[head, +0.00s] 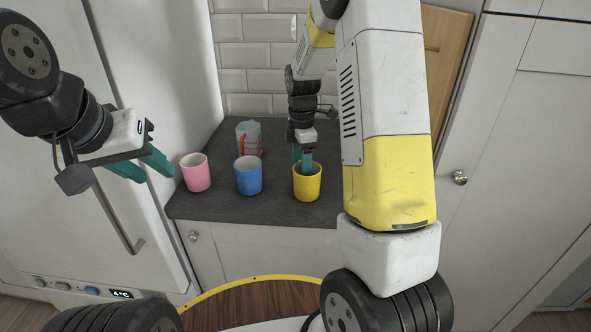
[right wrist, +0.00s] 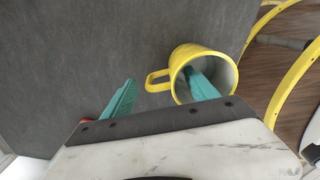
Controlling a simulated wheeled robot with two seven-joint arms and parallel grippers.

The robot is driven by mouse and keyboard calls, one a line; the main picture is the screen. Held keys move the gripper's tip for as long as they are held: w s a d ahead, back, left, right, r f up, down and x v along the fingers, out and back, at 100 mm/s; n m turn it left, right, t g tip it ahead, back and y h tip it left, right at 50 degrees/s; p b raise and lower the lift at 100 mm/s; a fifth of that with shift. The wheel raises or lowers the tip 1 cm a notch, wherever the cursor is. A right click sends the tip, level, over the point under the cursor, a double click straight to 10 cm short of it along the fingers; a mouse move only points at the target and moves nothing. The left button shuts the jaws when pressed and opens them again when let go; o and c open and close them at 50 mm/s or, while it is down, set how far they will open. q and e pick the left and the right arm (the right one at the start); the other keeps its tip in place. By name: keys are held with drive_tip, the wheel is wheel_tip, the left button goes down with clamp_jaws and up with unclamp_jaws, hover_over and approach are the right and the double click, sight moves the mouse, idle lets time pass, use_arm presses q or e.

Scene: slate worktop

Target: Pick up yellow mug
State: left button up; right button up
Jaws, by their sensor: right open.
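The yellow mug (head: 307,184) stands upright on the slate worktop near its front edge, at the right of a row of mugs. In the right wrist view the yellow mug (right wrist: 174,62) shows its open rim, with its handle pointing left. My right gripper (head: 303,157) is above the mug, open. In the right wrist view my right gripper (right wrist: 160,78) has one teal finger inside the mug's opening and the other outside, beyond the handle. My left gripper (head: 143,167) is open and empty, left of the pink mug.
A blue mug (head: 248,177) and a pink mug (head: 196,174) stand left of the yellow one. A grey-white object with red parts (head: 248,139) stands behind the blue mug. The tiled wall (head: 245,60) closes the back. Bare worktop (head: 213,203) shows at the front left.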

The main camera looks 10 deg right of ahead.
drive_tip(key=shift+f, duration=1.5)
clamp_jaws()
